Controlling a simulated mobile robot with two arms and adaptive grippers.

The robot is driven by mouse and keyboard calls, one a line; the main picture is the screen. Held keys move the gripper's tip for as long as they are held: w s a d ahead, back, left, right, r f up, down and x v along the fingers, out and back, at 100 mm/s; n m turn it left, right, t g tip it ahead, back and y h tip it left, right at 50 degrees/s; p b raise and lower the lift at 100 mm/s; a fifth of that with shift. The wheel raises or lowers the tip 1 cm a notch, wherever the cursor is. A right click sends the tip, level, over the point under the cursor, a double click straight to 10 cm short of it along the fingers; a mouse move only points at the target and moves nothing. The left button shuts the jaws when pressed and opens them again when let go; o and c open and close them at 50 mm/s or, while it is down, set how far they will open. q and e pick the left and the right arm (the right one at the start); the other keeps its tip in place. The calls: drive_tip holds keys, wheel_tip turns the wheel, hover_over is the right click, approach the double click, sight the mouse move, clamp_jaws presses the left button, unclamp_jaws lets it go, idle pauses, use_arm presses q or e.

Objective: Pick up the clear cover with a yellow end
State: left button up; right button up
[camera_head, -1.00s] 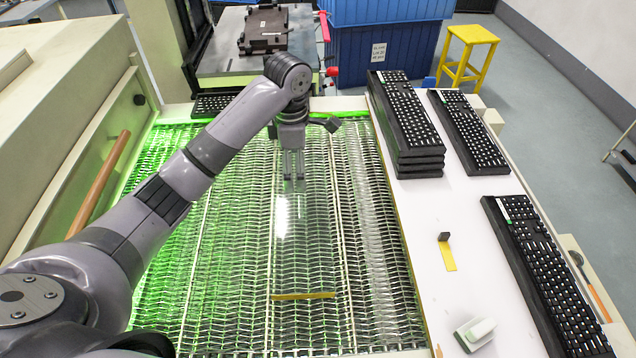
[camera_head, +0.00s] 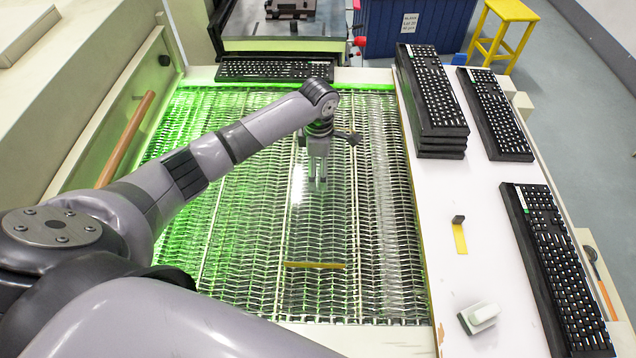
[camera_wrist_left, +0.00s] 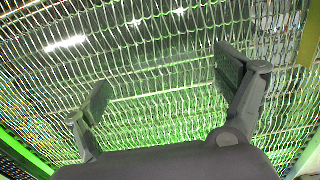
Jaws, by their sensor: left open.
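The clear cover (camera_head: 318,225) lies on the mesh belt, see-through and hard to outline. Its yellow end (camera_head: 315,265) is a thin strip on the side near me. My left gripper (camera_head: 318,182) points down over the far part of the cover, away from the yellow end. Its two fingers are apart with nothing seen between them. In the left wrist view the open fingers (camera_wrist_left: 165,85) frame the mesh, and a dull yellow strip (camera_wrist_left: 308,48) shows at the upper right. I cannot tell whether the fingertips touch the cover. My right gripper is out of view.
The mesh belt (camera_head: 240,230) is otherwise mostly clear. A keyboard (camera_head: 272,69) lies beyond its far edge. On the white table (camera_head: 440,240) at right are stacked keyboards (camera_head: 432,95), two single keyboards (camera_head: 495,115), (camera_head: 555,265), a small yellow-and-black piece (camera_head: 460,232) and a white block (camera_head: 480,317).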

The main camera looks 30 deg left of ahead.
sight(318, 178)
use_arm(q)
drive_tip(key=f, duration=0.3)
drive_tip(key=shift+s+f+p, duration=0.2)
drive_tip(key=shift+f+p, duration=0.2)
drive_tip(key=shift+f, duration=0.55)
drive_tip(key=shift+c, duration=0.6)
drive_tip(key=shift+c, duration=0.7)
drive_tip(key=shift+r, duration=0.1)
drive_tip(key=c, duration=1.1)
drive_tip(key=shift+r, duration=0.1)
wheel_tip(318, 178, up, 20)
drive_tip(key=b, duration=0.1)
